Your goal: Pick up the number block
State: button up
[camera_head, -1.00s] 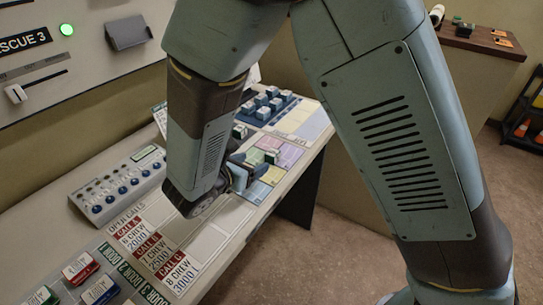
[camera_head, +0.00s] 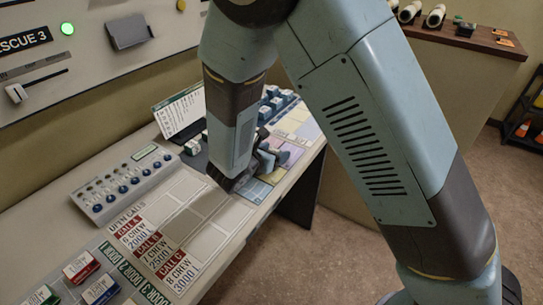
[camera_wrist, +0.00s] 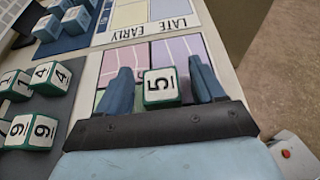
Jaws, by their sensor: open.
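A green-edged white number block marked 5 (camera_wrist: 161,86) sits on a purple cell of the coloured grid in the wrist view. My gripper (camera_wrist: 162,78) is open, with one blue finger on each side of this block. In the head view my gripper (camera_head: 272,158) is low over the coloured cells at the console's right edge, and the block cannot be made out there.
Several other green number blocks (camera_wrist: 43,75) stand on a dark tray to the left in the wrist view, near my left finger. Blue-based blocks (camera_wrist: 75,20) stand beyond them. A button panel (camera_head: 122,183) is on the console. Floor (camera_head: 300,265) lies past the console's edge.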

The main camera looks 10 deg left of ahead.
jog(key=shift+w+d+f, duration=0.2)
jog(key=shift+w+f, duration=0.1)
jog(key=shift+w, duration=0.25)
jog(key=c, duration=1.1)
